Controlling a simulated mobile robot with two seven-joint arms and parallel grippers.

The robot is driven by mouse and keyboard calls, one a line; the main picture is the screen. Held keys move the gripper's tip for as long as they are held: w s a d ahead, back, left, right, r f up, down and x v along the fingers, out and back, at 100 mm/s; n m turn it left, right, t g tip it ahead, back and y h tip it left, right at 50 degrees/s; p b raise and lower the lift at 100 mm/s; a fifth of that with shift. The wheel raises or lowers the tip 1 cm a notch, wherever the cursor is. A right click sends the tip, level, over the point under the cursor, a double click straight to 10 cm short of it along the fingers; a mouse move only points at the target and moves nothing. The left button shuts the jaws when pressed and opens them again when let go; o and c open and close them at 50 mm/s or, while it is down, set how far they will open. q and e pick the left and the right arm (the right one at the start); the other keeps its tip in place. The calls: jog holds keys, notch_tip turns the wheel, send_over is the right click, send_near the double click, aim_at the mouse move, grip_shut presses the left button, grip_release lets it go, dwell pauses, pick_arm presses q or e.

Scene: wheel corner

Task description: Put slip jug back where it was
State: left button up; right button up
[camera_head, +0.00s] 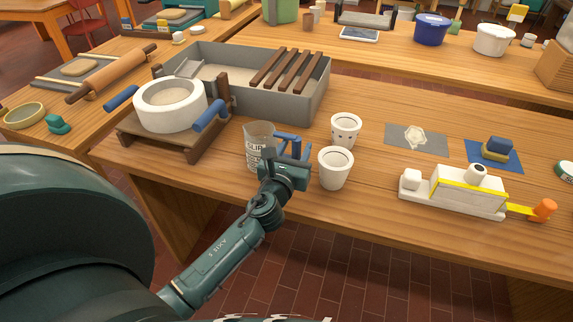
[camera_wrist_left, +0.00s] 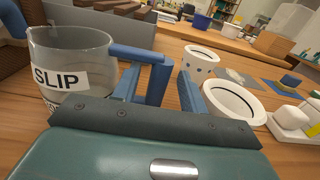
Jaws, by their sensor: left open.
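The slip jug (camera_head: 257,148) is a clear grey jug with a white SLIP label, upright on the front table. It shows large at the left of the left wrist view (camera_wrist_left: 72,48). A blue bar like its handle (camera_wrist_left: 158,84) reaches out from its rim toward my fingers. My left gripper (camera_head: 291,150) is at the jug's right side, low over the table. In the wrist view its blue fingers (camera_wrist_left: 160,92) are apart, with the handle seemingly between them; contact cannot be told. My right gripper is not in view.
Two white cups, one in front (camera_head: 335,170) and one behind (camera_head: 345,130), stand close right of my gripper. A white wheel bowl (camera_head: 170,105) on a wooden stand and a grey tray (camera_head: 290,107) lie left and behind. A white boat-like block (camera_head: 455,192) sits at right.

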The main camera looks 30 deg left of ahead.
pick_arm(q)
jog(key=b+v, duration=0.1)
jog(key=v, duration=0.9)
jog(key=shift+s+r, duration=0.1)
jog(key=shift+s, duration=0.15)
